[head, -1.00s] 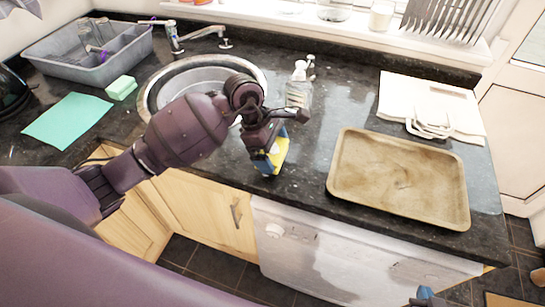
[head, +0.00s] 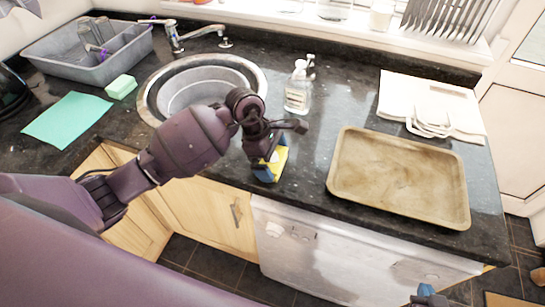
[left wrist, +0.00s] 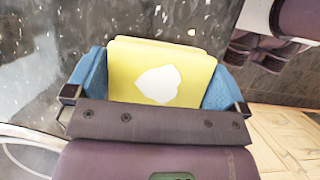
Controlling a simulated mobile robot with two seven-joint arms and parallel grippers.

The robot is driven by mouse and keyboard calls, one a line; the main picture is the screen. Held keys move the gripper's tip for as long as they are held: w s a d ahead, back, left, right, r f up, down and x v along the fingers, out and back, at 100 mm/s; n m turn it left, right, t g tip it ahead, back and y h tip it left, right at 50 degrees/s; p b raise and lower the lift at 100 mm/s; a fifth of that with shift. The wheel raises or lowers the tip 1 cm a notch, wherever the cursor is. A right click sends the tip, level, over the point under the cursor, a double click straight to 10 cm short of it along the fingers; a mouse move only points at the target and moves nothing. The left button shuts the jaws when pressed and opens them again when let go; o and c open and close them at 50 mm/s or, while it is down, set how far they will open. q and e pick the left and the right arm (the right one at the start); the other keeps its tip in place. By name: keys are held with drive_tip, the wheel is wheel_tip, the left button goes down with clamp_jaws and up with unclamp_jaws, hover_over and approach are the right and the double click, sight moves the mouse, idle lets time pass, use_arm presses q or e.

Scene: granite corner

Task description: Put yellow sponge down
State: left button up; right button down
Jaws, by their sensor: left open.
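The yellow sponge (head: 279,158) is at the front of the dark counter, between the sink and the baking tray. My left gripper (head: 267,172) is around it, with blue fingers. In the left wrist view the sponge (left wrist: 150,65) has a pale patch on its face and lies between the two blue fingers, which are open. I cannot tell whether the sponge touches the counter, since the gripper hides part of it. Only a blue tip of my right gripper (head: 427,293) shows at the bottom right edge, low in front of the cabinets.
A round sink (head: 207,85) is behind my left arm. A soap bottle (head: 299,90) stands behind the gripper. A brown baking tray (head: 398,180) lies to the right, with folded cloths (head: 430,105) behind. A green sponge (head: 121,87) and teal cloth (head: 67,119) lie left.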

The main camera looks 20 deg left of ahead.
use_arm(q)
drive_tip(key=b+v, duration=0.1)
drive_tip(key=v, duration=1.1)
drive_tip(key=shift+r, duration=0.15)
